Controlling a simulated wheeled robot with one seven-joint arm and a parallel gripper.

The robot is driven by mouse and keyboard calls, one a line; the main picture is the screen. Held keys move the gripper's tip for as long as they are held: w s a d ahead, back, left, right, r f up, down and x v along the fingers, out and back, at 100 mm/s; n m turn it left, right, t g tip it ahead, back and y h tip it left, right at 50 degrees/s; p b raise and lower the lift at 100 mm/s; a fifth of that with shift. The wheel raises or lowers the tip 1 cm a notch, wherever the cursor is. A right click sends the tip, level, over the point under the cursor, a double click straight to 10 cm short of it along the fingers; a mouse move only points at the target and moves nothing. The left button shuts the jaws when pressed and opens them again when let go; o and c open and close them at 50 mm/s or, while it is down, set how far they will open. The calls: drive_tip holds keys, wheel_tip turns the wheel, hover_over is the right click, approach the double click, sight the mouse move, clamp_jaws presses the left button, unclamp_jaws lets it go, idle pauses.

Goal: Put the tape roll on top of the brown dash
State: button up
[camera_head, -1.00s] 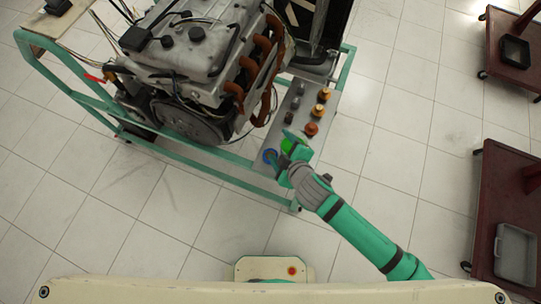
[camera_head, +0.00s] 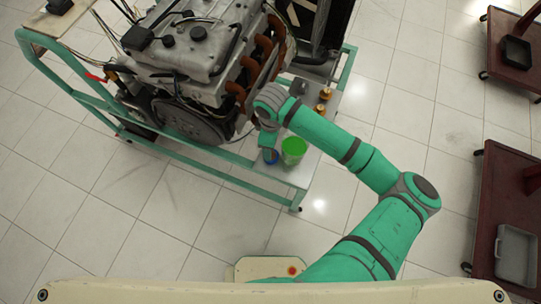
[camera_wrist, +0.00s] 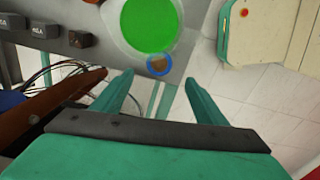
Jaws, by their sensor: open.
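The tape roll (camera_head: 270,156), a small blue ring, lies on the grey shelf at the near end of the engine stand. In the wrist view the tape roll (camera_wrist: 159,64) has a brownish middle and sits just beyond the fingertips, in line with the gap between them. My gripper (camera_wrist: 160,80) is open and empty. In the head view my gripper (camera_head: 268,139) hangs over the shelf close to the roll, partly hidden by my wrist. A tan board (camera_head: 42,27) is at the stand's far left; I cannot tell whether it is the brown dash.
A green cup (camera_head: 293,150) stands right beside the roll and also shows in the wrist view (camera_wrist: 150,24). The engine (camera_head: 190,60) with brown pipes is to the left. Amber knobs (camera_head: 323,95) stand on the shelf. Dark red carts (camera_head: 500,190) are at right, with clear floor between.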

wheel_tip(320, 180, down, 5)
drive_tip(key=shift+a+r, duration=0.1)
drive_tip(key=f, duration=0.5)
drive_tip(key=shift+w, duration=0.3)
drive_tip(key=shift+s+a+f, duration=0.1)
drive_tip(key=shift+a+f, duration=0.05)
drive_tip(key=shift+f, duration=0.25)
drive_tip(key=shift+d, duration=0.3)
drive_tip(key=c, duration=0.3)
drive_tip(key=shift+s, duration=0.1)
drive_tip(key=c, duration=0.8)
drive_tip(key=shift+c, duration=0.3)
drive_tip(key=shift+r, duration=0.1)
